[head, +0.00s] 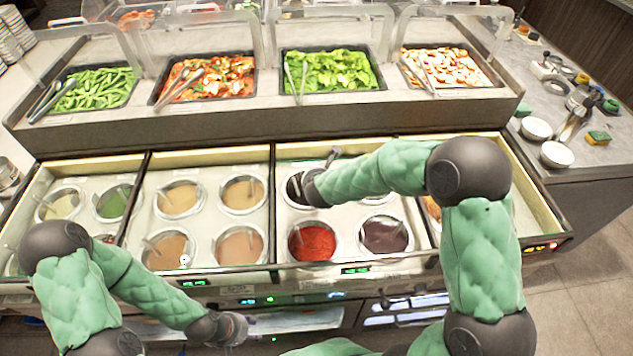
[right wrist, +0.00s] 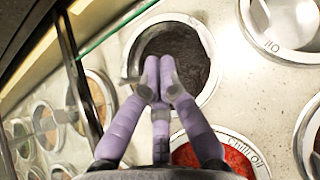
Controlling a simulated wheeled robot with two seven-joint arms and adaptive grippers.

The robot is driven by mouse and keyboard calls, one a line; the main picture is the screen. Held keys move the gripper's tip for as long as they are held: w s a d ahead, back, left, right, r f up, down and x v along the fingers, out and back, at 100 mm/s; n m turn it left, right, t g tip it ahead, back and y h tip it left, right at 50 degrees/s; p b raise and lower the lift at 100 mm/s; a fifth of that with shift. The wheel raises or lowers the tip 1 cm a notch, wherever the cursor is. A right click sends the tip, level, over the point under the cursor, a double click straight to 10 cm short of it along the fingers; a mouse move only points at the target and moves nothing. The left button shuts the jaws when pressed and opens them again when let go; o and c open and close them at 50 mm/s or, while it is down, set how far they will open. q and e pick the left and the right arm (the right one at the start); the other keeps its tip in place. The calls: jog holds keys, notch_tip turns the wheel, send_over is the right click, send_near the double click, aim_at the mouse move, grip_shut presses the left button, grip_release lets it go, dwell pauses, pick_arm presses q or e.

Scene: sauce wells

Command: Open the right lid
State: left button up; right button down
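Two rows of round sauce wells lie in framed bays along the counter. The right bays are partly hidden by my right arm. I cannot clearly make out the right lid. A clear pane with a green edge (right wrist: 115,28) shows in the right wrist view, and I cannot tell which bay it belongs to. My right gripper (right wrist: 158,65) has its purple fingers together over a dark sauce well (right wrist: 190,48), with nothing clearly held. In the head view my own wrist hides most of it. My left gripper (head: 238,328) is low, in front of the counter's front edge, its fingers unclear.
A red sauce well (head: 312,241) and a dark brown well (head: 384,235) lie nearest my right arm. Trays of green beans (head: 95,88), salad (head: 328,70) and other food stand behind clear guards. White bowls (head: 556,154) stand on the right counter.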

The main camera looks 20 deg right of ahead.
aim_at(312, 156)
pick_arm(q)
jog(key=shift+f, duration=0.15)
pick_arm(e)
jog(key=shift+w+d+f, duration=0.1)
jog(key=shift+w+d, duration=0.1)
jog(key=shift+w, duration=0.6)
jog(key=shift+w+d+f, duration=0.15)
jog(key=shift+w+d, duration=0.05)
jog(key=shift+w, duration=0.55)
jog(key=shift+w+d+f, duration=0.1)
jog(key=shift+w+d, duration=0.1)
jog(key=shift+w, duration=0.6)
jog(key=shift+w+d+p, duration=0.25)
jog(key=shift+w, duration=0.85)
jog(key=shift+w+d+p, duration=0.25)
jog(key=shift+w, duration=0.85)
pick_arm(q)
jog(key=shift+r, duration=0.45)
pick_arm(e)
jog(key=shift+a, duration=0.1)
